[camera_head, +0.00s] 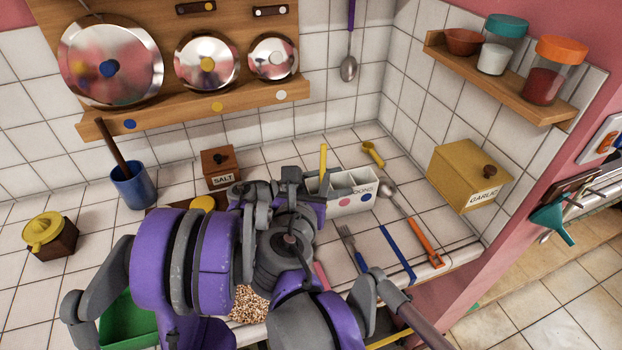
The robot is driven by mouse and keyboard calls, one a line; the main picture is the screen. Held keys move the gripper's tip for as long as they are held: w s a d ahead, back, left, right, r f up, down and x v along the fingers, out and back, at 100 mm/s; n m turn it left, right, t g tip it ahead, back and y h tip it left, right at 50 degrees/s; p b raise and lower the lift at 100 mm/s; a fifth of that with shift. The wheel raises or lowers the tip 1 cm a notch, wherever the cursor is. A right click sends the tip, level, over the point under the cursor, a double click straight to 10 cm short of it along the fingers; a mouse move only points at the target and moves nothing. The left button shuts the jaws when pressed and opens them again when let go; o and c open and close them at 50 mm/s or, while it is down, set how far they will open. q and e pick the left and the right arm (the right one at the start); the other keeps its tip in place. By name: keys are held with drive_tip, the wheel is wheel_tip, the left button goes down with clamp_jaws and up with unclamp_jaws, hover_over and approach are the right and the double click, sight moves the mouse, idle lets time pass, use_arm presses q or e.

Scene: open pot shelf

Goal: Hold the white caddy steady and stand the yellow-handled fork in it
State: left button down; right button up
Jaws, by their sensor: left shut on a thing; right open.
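The white caddy (350,202) stands on the tiled counter right of centre, with coloured dots and lettering on its front. A yellow handle (323,158) rises nearly upright at its left end; it looks like that of the yellow-handled fork, whose head is hidden. My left gripper (309,187) is shut at the caddy's left end, apparently on its wall; the contact is partly hidden. My two arms overlap left of the caddy. My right gripper is open among the grey links there, and its fingertips are hard to make out. I cannot tell whether it touches the handle.
A blue-handled fork (352,246), a blue utensil (397,254) and an orange-handled utensil (426,246) lie in front of the caddy. A yellow spoon (372,153) lies behind it. The salt box (219,168) and garlic box (468,176) stand either side. A green container (128,317) is lower left.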

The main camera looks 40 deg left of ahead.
use_arm(q)
unclamp_jaws()
drive_tip(key=v, duration=1.2)
idle(0.3)
